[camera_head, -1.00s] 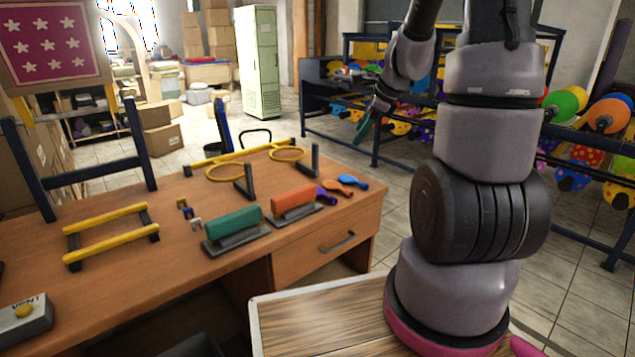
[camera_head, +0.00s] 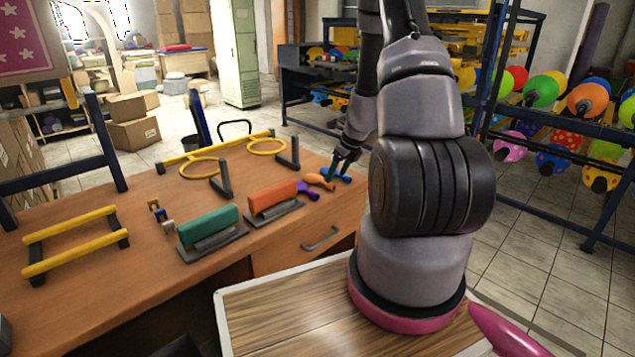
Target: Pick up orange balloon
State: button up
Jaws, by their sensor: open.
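The small orange balloon (camera_head: 318,181) lies on the wooden desk (camera_head: 110,290) near its right end. It is between a purple balloon (camera_head: 307,192) and a blue balloon (camera_head: 338,177). My gripper (camera_head: 340,168) is low over the blue balloon, just right of the orange one. Its fingers are small and dark here and partly overlap the blue balloon. The jaws are open. Whether they touch anything cannot be told.
Left of the balloons are an orange-handled block (camera_head: 273,197) and a green-handled block (camera_head: 208,226). Yellow rings (camera_head: 266,146) on stands are behind them. A yellow-railed frame (camera_head: 70,240) stands at left. Racks with large balloons (camera_head: 541,90) are at right.

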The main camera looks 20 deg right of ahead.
aim_at(332, 185)
jog(key=x, duration=0.5)
jog(key=shift+a+f, duration=0.1)
grip_shut()
